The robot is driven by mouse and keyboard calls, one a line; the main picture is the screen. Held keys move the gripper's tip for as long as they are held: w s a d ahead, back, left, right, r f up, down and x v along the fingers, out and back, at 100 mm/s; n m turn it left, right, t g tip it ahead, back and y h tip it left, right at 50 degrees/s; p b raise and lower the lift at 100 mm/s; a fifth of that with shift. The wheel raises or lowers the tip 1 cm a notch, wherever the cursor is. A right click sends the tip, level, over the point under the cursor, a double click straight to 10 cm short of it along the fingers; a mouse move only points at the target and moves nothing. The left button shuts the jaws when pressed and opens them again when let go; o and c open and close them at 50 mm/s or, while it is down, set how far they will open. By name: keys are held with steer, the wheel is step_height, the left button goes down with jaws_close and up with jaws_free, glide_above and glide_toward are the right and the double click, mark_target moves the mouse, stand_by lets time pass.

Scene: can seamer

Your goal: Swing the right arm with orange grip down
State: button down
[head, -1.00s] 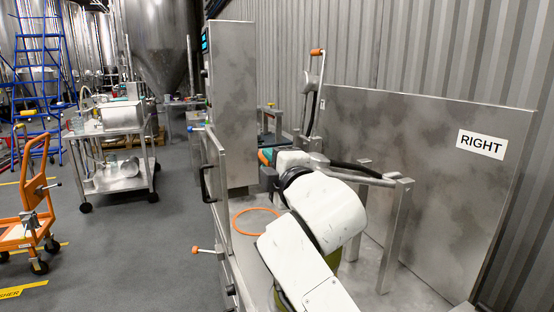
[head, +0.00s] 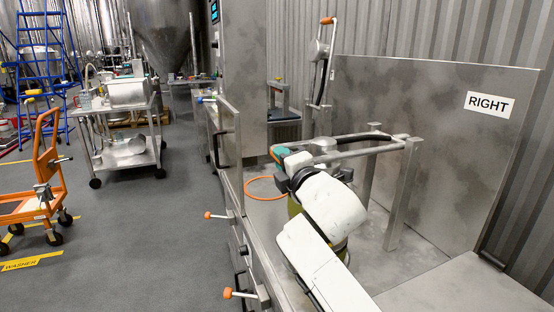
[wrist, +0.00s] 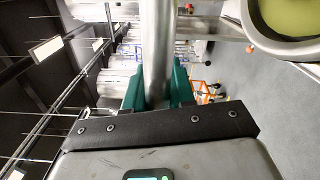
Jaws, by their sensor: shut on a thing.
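The right arm (head: 345,154) is a metal bar with a black hose above it, pivoted at the metal posts on the right. It lies nearly level, its free left end slightly lower, above the steel bench. A bit of orange shows at that left end, beside my gripper (head: 281,156). My gripper's teal fingers are shut on the bar; in the wrist view the bar (wrist: 158,45) passes between them. Most of the orange grip is hidden by my gripper. A similar arm (head: 322,70) with an orange grip (head: 328,20) stands upright farther back.
An orange ring (head: 262,188) lies on the steel bench. A panel marked RIGHT (head: 440,150) stands behind at right. A tall steel cabinet (head: 240,80) and open door frame (head: 228,150) stand at left. Orange-knobbed handles (head: 228,293) stick out from the bench front.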

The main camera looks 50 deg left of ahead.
steer(key=shift+f, duration=0.3)
steer(key=c, duration=1.1)
jaws_free()
steer(key=shift+o, duration=0.2)
steer(key=shift+d+r, duration=0.1)
steer(key=shift+d, duration=0.05)
steer(key=shift+s+d+p, duration=0.1)
steer(key=shift+d+p, duration=0.25)
steer(key=shift+p, duration=0.05)
steer(key=p+v, duration=0.5)
steer(key=v, duration=0.5)
steer(key=shift+a, duration=0.1)
